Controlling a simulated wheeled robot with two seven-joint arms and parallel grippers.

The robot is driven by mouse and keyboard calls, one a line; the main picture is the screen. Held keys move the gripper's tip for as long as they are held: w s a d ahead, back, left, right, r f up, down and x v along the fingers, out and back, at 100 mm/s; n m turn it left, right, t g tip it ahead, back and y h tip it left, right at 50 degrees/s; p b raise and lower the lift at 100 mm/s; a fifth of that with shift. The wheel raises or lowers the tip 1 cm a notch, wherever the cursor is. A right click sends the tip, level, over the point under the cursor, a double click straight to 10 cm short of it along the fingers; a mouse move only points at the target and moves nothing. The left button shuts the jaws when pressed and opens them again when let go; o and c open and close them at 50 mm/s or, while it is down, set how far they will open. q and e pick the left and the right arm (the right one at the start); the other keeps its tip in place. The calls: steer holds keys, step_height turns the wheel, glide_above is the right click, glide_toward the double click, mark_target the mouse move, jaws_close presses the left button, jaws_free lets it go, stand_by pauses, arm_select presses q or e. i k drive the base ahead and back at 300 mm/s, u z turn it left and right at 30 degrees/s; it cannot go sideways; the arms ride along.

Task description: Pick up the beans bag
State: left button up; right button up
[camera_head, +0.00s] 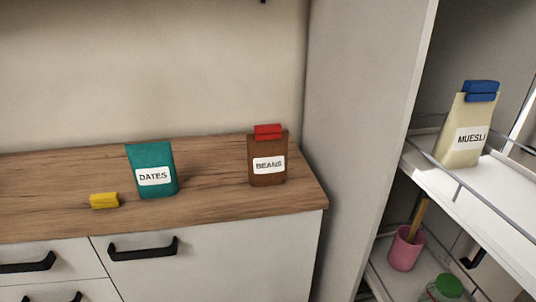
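The beans bag (268,177) is brown with a white label reading BEANS and a red clip (268,132) across its top. It stands upright on the wooden countertop (222,203), near the right end and close to the back wall. Neither of my grippers shows in the head view, and nothing touches the bag.
A teal dates bag (153,183) stands left of the beans bag, with a yellow block-like object (104,200) beside it. A tall cabinet panel (362,120) rises right of the counter. Shelves there hold a muesli bag (464,150), a pink cup (404,252) and a green-lidded jar (447,288).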

mark_target(267, 159)
steer(key=k, duration=0.5)
steer(key=u, duration=0.9)
steer(key=i, duration=0.8)
steer(key=z, duration=1.65)
steer(key=i, duration=0.15)
steer(key=z, duration=0.05)
